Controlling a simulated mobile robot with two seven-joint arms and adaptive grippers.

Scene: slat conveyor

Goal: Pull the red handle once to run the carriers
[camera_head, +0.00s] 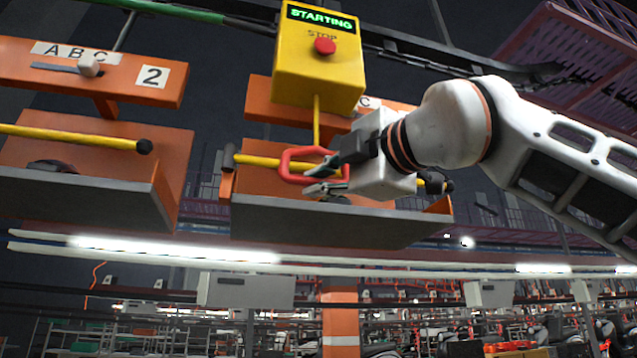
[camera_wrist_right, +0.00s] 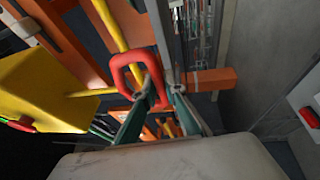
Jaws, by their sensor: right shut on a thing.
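The red handle (camera_head: 290,165) is a rounded loop hanging on a yellow rod (camera_head: 317,122) below a yellow control box (camera_head: 318,58). The box's green display reads "STARTING", above a red STOP button (camera_head: 325,46). My right gripper (camera_head: 322,179) comes in from the right and is shut on the right side of the handle. In the right wrist view, the handle (camera_wrist_right: 122,70) shows with my right gripper's fingers (camera_wrist_right: 162,88) at its side. My left gripper is not in view.
An orange carrier (camera_head: 340,226) with a grey-edged shelf hangs behind the handle. Another carrier (camera_head: 85,200), marked 2 and A B C, hangs at left with a yellow bar (camera_head: 65,135). Light tubes (camera_head: 175,250) run below.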

